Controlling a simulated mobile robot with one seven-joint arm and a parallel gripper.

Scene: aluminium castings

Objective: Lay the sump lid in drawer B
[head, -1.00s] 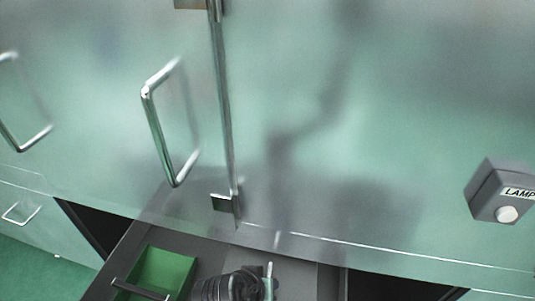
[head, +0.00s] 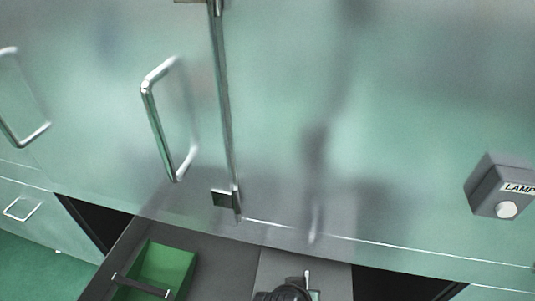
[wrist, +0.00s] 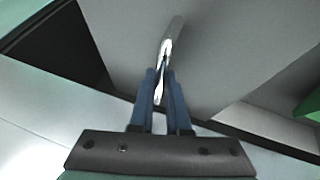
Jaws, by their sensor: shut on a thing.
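The sump lid (wrist: 169,42) is a thin, shiny metal piece seen nearly edge-on in the wrist view. My gripper (wrist: 163,76) has its two blue fingers shut on it. In the head view my gripper shows low in the picture, mostly cut off by the bottom edge, with a thin bright edge of the lid (head: 307,279) beside it. An open grey drawer (head: 215,262) lies beneath, and its grey floor also fills much of the wrist view. No letter on the drawer is readable. I cannot tell whether the lid touches the drawer.
A green bin (head: 170,266) with a dark bar across it sits in the drawer's left part. Frosted glass doors with a metal handle (head: 155,125) stand above the drawer. A grey box labelled LAMP (head: 503,187) is at right. A smaller closed drawer handle (head: 22,208) is at left.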

